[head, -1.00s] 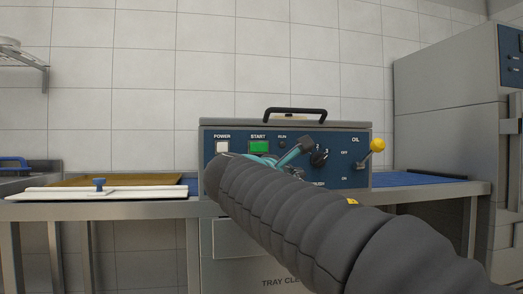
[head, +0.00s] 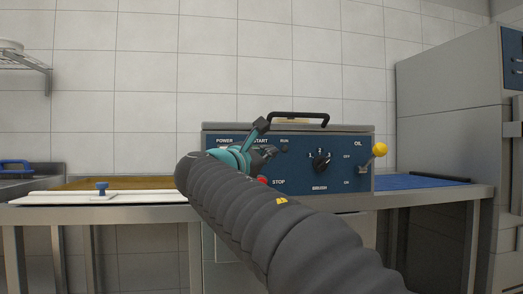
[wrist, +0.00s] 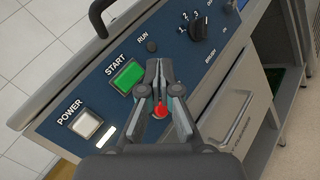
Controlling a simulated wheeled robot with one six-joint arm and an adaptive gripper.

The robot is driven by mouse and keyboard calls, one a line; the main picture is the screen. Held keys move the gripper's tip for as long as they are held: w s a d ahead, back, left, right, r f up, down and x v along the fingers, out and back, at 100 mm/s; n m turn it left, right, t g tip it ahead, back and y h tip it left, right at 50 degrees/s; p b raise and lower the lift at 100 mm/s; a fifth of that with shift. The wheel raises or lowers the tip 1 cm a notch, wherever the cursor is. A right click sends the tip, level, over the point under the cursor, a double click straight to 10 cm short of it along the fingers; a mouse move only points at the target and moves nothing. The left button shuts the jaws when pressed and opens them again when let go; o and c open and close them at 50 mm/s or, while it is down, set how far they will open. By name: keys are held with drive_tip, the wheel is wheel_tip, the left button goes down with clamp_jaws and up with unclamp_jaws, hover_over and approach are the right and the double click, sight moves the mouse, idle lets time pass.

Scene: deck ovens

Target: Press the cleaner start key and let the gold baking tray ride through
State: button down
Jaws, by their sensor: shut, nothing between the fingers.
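The tray cleaner's blue panel (head: 345,183) faces me. In the wrist view, the green START key (wrist: 127,76) lies just left of my fingertips. It looks apart from them. My gripper (wrist: 159,66) is shut and empty in front of the panel, between START and the red STOP button (wrist: 160,111), which shows between the finger links. In the head view my gripper (head: 272,151) hides the START key and the POWER key. The gold baking tray (head: 130,183) lies flat on the left table, partly behind a white guide bar and my arm.
The white POWER key (wrist: 86,124) has a bright white strip beside it. The RUN lamp (wrist: 151,47) is dark. A black BRUSH dial (head: 321,161) and a yellow-knobbed OIL lever (head: 379,150) are to the right. A blue belt (head: 420,181) lies beyond, clear.

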drive_tip(key=w+a+p, duration=0.1)
drive_tip(key=w+p, duration=0.2)
drive_tip(key=w, duration=0.3)
drive_tip(key=shift+w+a+p, duration=0.15)
drive_tip(key=shift+a+p, duration=0.25)
drive_tip(key=shift+w, duration=0.1)
idle(1.1)
drive_tip(key=shift+w+a+p, duration=0.1)
drive_tip(key=shift+w+p, duration=0.25)
drive_tip(key=shift+p, duration=0.1)
